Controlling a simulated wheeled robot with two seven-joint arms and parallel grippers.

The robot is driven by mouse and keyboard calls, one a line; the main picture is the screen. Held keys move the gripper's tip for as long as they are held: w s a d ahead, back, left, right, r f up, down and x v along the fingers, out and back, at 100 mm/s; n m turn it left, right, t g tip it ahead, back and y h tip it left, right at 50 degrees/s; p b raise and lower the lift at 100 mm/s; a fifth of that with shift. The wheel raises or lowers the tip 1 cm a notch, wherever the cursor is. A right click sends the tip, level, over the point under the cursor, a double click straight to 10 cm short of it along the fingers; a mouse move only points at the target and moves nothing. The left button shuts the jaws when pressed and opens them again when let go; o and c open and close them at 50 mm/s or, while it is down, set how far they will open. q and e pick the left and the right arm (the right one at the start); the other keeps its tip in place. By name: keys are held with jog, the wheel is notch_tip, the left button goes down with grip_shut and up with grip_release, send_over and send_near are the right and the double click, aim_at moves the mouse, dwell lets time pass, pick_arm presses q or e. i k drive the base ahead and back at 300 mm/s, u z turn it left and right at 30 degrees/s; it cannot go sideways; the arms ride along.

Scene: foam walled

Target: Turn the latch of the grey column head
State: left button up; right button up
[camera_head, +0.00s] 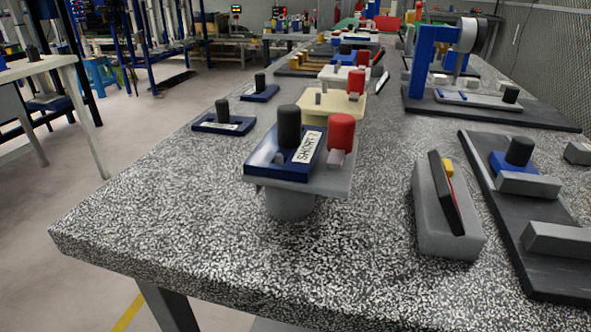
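A grey column head (333,185) is a flat plate on a short round grey column (289,204), near the middle of the speckled table. On it lies a dark blue plate (268,167) with a tall black knob (289,127) and a white printed label (307,147). Beside that, at the right, a red cylinder (341,132) stands above a small grey block (336,157). I cannot tell which of these parts is the latch, or how it is turned. Neither of my grippers is in view.
The speckled table (170,235) is bare in front and left. Two blue plates with black knobs (223,123) (260,93) lie behind left. A grey holder (433,225) with a dark slab and a black base (540,270) with grey blocks stand at right. A blue-framed fixture (420,65) is behind.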

aim_at(341, 127)
jog(key=u, duration=0.4)
jog(key=k, duration=1.55)
jog(key=z, duration=0.3)
